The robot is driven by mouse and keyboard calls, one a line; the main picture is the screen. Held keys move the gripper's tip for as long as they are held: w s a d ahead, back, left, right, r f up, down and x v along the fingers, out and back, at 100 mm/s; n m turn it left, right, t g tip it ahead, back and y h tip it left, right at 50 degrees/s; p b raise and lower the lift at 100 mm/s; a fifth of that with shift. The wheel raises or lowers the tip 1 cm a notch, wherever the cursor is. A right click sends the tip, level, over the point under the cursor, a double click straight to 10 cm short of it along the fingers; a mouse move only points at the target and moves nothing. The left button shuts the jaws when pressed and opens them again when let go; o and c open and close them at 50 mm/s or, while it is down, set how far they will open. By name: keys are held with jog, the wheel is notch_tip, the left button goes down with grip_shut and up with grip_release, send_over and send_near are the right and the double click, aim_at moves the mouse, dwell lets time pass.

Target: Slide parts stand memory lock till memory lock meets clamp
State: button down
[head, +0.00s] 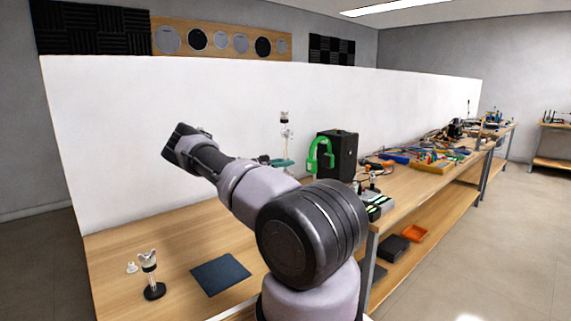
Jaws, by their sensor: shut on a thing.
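A small upright stand (153,284) with a dark round base and a pale forked top is on the bench at the lower left. A second upright stand (284,132), slim and pale with dark parts, rises behind my arm above a teal base (283,163). I cannot tell which stand is the parts stand, and the memory lock and clamp are too small to make out. My arm reaches up and left across the bench. Its far end is dark, and no gripper fingers show.
A dark blue mat (220,274) and a small white piece (131,267) lie on the bench. A black box (337,155) with a green curved thing (319,157) stands behind my arm. A white partition (110,150) closes the back. Cluttered benches continue right.

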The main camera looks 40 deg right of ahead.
dwell(0.4)
jog(key=shift+f, duration=1.2)
jog(key=shift+c, duration=1.8)
grip_release()
jog(key=w+a, duration=0.2)
jog(key=a, duration=0.8)
jog(key=shift+a, duration=0.35)
